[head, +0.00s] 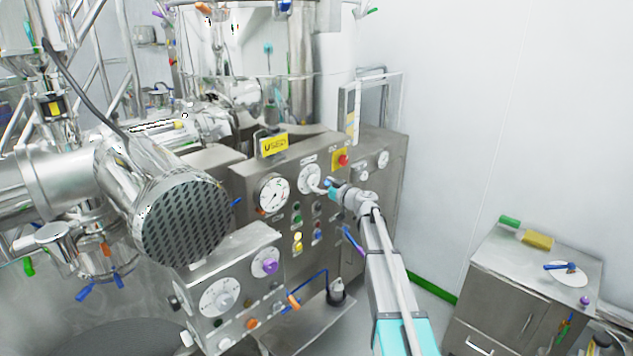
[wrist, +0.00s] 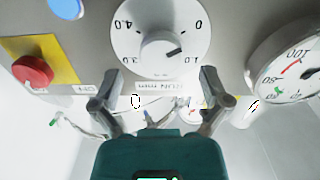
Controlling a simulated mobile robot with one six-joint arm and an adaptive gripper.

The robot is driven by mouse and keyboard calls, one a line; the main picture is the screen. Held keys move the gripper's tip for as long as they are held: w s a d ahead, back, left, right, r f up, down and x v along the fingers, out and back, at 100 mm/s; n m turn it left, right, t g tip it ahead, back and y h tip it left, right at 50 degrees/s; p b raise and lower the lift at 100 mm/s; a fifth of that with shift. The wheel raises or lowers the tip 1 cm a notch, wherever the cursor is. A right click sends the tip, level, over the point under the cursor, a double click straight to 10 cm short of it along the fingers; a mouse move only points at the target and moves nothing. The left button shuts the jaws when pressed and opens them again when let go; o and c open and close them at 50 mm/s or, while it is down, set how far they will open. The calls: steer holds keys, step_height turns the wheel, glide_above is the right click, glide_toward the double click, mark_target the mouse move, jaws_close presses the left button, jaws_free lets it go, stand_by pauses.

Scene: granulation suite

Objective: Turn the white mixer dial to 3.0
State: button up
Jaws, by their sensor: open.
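The white mixer dial (wrist: 150,38) is at the top of the wrist view, which appears upside down. Its scale shows 0, 1.0, 3.0 and 4.0, and its dark pointer mark lies close to 1.0. In the head view the dial (head: 308,176) sits on the steel panel, partly covered by my gripper. My gripper (wrist: 160,80) is open and empty, with its two fingers apart below the dial in the wrist view. It also shows in the head view (head: 325,188), close in front of the dial. I cannot tell whether a finger touches it.
A pressure gauge (head: 272,194) is left of the dial; a red button on a yellow plate (head: 341,159) is right of it. Several small coloured buttons (head: 298,238) sit below. A lower box (head: 235,285) with another white dial juts forward. A steel cabinet (head: 520,285) stands at right.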

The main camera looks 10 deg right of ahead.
mark_target(316, 181)
steer(key=shift+x, duration=1.95)
steer(key=c, duration=1.1)
steer(key=shift+d, duration=0.25)
steer(key=shift+c, duration=0.2)
steer(key=shift+a, duration=0.15)
